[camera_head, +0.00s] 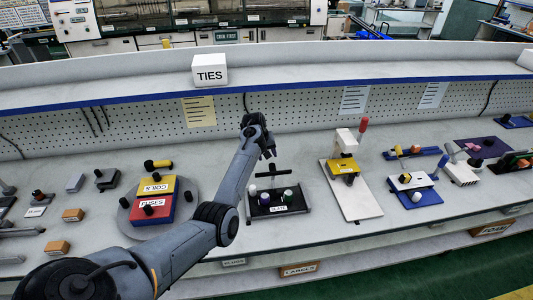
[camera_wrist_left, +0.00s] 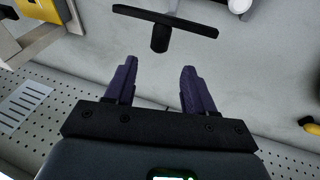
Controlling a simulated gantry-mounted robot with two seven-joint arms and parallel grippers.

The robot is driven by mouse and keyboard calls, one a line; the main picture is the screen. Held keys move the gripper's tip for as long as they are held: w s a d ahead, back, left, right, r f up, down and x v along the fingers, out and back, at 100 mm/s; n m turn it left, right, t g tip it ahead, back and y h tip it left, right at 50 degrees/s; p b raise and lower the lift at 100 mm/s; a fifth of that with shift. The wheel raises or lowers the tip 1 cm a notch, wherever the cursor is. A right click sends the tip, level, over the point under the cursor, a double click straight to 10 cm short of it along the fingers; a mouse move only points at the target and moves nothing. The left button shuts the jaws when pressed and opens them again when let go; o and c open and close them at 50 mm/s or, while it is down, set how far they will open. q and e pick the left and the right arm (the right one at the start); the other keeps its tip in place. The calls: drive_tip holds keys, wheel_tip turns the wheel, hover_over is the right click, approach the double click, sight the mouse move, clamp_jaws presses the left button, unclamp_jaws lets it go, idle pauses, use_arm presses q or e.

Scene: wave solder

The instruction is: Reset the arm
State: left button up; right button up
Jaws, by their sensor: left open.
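My left arm reaches in from the lower left in the head view. Its gripper (camera_head: 262,140) hangs above the bench, in front of the pegboard and behind the black slate tray. In the left wrist view the two purple-grey fingers of my left gripper (camera_wrist_left: 155,88) stand apart with nothing between them. A black T-shaped bar on a post (camera_wrist_left: 160,38) shows beyond the fingertips, apart from them. My right gripper is in neither view.
The black tray (camera_head: 292,208) holds several small knobs. A round base (camera_head: 187,184) carries a red and a yellow block. A white and yellow fixture (camera_head: 362,208) stands right of the tray. A shelf with a white TIES box (camera_head: 209,75) runs above the pegboard (camera_head: 300,106).

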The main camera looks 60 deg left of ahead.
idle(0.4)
use_arm(q)
drive_tip(key=s+d+f+m, duration=0.1)
drive_tip(key=d, duration=0.1)
drive_tip(key=s+d+f+m+y, duration=0.1)
drive_tip(key=s+d+f, duration=0.1)
drive_tip(key=d, duration=0.1)
drive_tip(key=s+d+f+m+y, duration=0.1)
drive_tip(key=d+f+m, duration=0.1)
drive_tip(key=shift+s+d+f+g, duration=0.2)
drive_tip(key=shift+s+d+g, duration=0.15)
drive_tip(key=shift+g, duration=0.05)
drive_tip(key=s+d+f+m, duration=0.2)
drive_tip(key=s+d+m, duration=0.15)
drive_tip(key=d, duration=0.35)
drive_tip(key=s+d+f+m, duration=0.2)
drive_tip(key=s+d+f, duration=0.15)
drive_tip(key=d, duration=0.45)
drive_tip(key=s+d+r+m+h, duration=0.2)
drive_tip(key=s+d+m, duration=0.1)
drive_tip(key=s+d, duration=0.75)
drive_tip(key=s+d+r+m+h, duration=0.2)
drive_tip(key=s+d, duration=0.7)
drive_tip(key=d, duration=0.2)
wheel_tip(320, 180, up, 25)
drive_tip(key=p, duration=2.5)
drive_tip(key=shift+w+r+t+y+p, duration=0.2)
drive_tip(key=shift+w+t+y+p, duration=0.05)
drive_tip(key=shift+t+y+p, duration=0.1)
drive_tip(key=shift+d, duration=0.1)
